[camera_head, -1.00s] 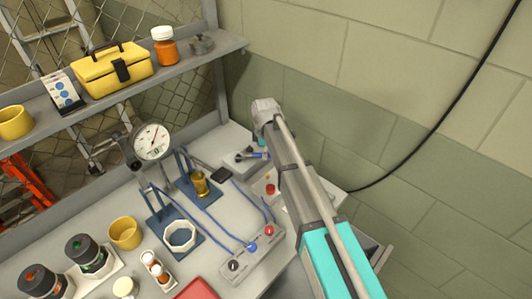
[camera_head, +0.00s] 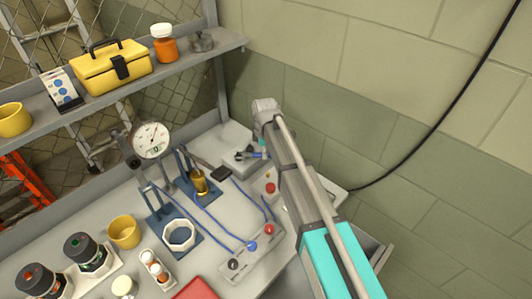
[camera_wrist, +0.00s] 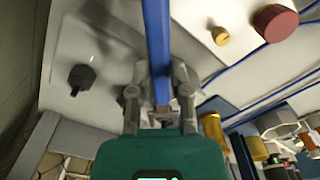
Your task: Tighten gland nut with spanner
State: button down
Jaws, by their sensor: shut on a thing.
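My gripper (camera_wrist: 160,100) is shut on a blue bar (camera_wrist: 158,35), which looks like the spanner's handle. The bar runs up out of the wrist view, so the spanner's jaw end is not visible there. In the head view my gripper (camera_head: 250,154) is small and partly behind my arm, above the grey box at the back right of the bench. A small brass-coloured round part (camera_wrist: 220,35) lies right of the bar in the wrist view, apart from it. I cannot tell whether it is the gland nut.
A black knob (camera_wrist: 82,76) stands on a pale surface left of my gripper. A red knob (camera_wrist: 274,22) and blue cables are to the right. A brass cylinder (camera_head: 198,182) on a blue stand, a gauge (camera_head: 151,140) and a white ring (camera_head: 179,234) stand left of my arm.

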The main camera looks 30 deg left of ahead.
jog(key=shift+f+b, duration=0.6)
jog(key=shift+b, duration=0.05)
dwell(1.6)
jog(key=shift+s+d, duration=0.1)
jog(key=shift+s, duration=0.05)
dwell(0.4)
jog(key=shift+s+d+m, duration=0.1)
jog(key=shift+s+m, duration=0.3)
jog(key=shift+m, duration=0.3)
jog(key=shift+s, duration=0.15)
jog(key=shift+s+d+m, duration=0.2)
jog(key=shift+s+m, duration=0.25)
jog(key=shift+m, duration=0.25)
jog(key=shift+s, duration=0.2)
jog(key=shift+s+m, duration=0.2)
jog(key=shift+m, duration=0.3)
jog(key=shift+s, duration=0.2)
jog(key=shift+s+m, duration=0.1)
jog(key=shift+m, duration=0.3)
